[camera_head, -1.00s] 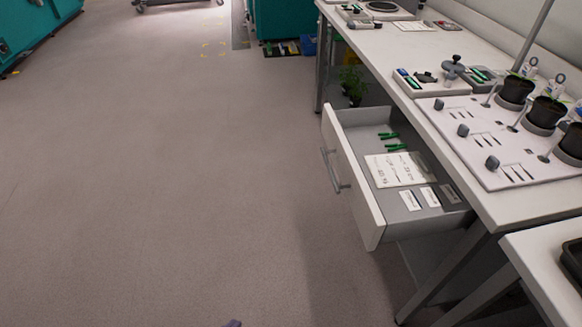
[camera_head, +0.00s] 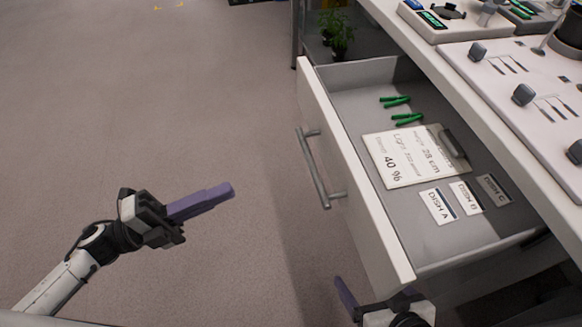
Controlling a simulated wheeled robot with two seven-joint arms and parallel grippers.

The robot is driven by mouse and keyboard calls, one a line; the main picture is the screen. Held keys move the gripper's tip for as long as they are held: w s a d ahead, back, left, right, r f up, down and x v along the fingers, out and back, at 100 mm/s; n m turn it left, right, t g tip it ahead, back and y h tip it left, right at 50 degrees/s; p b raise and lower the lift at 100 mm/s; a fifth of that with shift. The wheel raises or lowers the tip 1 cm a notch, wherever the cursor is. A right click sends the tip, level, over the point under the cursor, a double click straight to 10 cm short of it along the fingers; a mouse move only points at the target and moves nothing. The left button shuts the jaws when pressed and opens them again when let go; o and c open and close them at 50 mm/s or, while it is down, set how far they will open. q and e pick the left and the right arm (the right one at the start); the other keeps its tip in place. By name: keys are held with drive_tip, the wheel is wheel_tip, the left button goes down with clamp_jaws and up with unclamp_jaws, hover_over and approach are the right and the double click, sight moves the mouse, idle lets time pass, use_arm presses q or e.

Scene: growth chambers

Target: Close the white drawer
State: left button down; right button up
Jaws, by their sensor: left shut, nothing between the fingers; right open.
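The white drawer (camera_head: 352,172) stands pulled out from under the bench. Its front panel faces left and carries a grey bar handle (camera_head: 318,168). My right gripper (camera_head: 350,300) is at the bottom edge, below the near corner of the drawer front. It is open; part of it is cut off by the frame.
The bench top (camera_head: 425,48) runs above the drawer on the right, with a white panel (camera_head: 520,90) and devices on it. Potted plants (camera_head: 335,32) stand beyond the drawer under the bench. The floor (camera_head: 130,90) left of the drawer is clear.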

use_arm(q)
drive_tip(key=w+d+r+m+g, duration=0.1)
drive_tip(key=d, duration=0.5)
drive_tip(key=w+d+r+m+g, duration=0.1)
drive_tip(key=w+d, duration=0.1)
drive_tip(key=d, duration=0.5)
drive_tip(key=shift+w+r+h+p, duration=0.2)
drive_tip(key=shift+w+h+p, duration=0.1)
drive_tip(key=shift+p, duration=0.05)
